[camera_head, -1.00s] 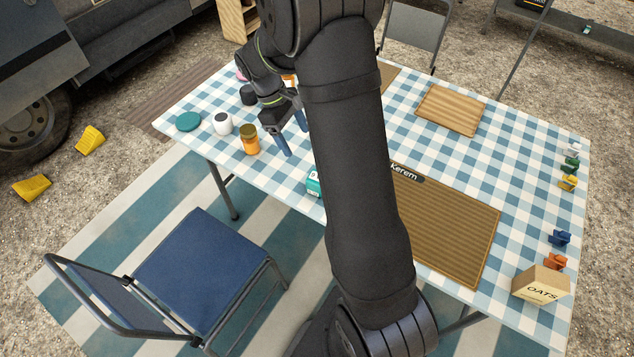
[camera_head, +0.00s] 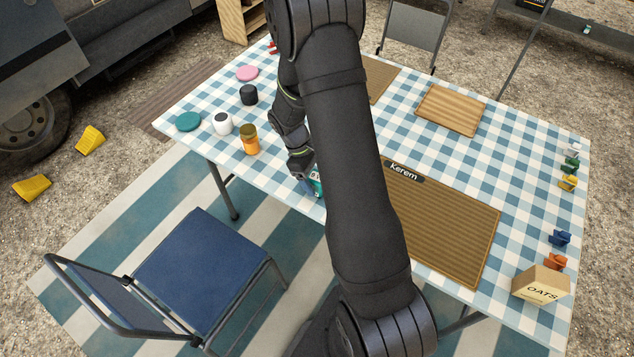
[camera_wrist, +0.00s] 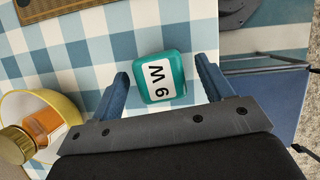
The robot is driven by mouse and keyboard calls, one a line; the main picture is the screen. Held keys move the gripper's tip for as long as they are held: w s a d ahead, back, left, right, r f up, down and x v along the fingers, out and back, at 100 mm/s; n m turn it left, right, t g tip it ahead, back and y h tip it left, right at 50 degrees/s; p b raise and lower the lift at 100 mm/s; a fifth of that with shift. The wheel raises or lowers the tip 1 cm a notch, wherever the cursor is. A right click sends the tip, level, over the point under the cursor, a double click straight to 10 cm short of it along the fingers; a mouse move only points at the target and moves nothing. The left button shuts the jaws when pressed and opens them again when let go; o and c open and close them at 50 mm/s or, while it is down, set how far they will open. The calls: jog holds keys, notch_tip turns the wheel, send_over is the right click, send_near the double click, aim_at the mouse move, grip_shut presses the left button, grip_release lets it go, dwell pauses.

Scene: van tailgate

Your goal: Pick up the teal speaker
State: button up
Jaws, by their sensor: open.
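The teal speaker (camera_wrist: 157,78) is a small rounded box with a white label bearing dark characters. In the wrist view it lies between the two blue fingers of my gripper (camera_wrist: 163,86), which are spread apart with a visible gap on each side. In the head view my gripper (camera_head: 306,184) is low over the near edge of the table, and only a sliver of the teal speaker (camera_head: 318,183) shows beside it. My arm hides the rest. I cannot tell the fingertips' exact height against the speaker.
An orange jar (camera_head: 250,140), a white cup-like item (camera_head: 222,123), a black canister (camera_head: 249,95) and a teal disc (camera_head: 188,121) stand to the left. A ribbed brown mat (camera_head: 450,225) lies right. A blue chair (camera_head: 200,258) stands in front of the table.

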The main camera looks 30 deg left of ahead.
jog(key=shift+d+f, duration=0.15)
jog(key=shift+f, duration=0.2)
jog(key=c, duration=1.2)
jog(key=shift+r, duration=0.15)
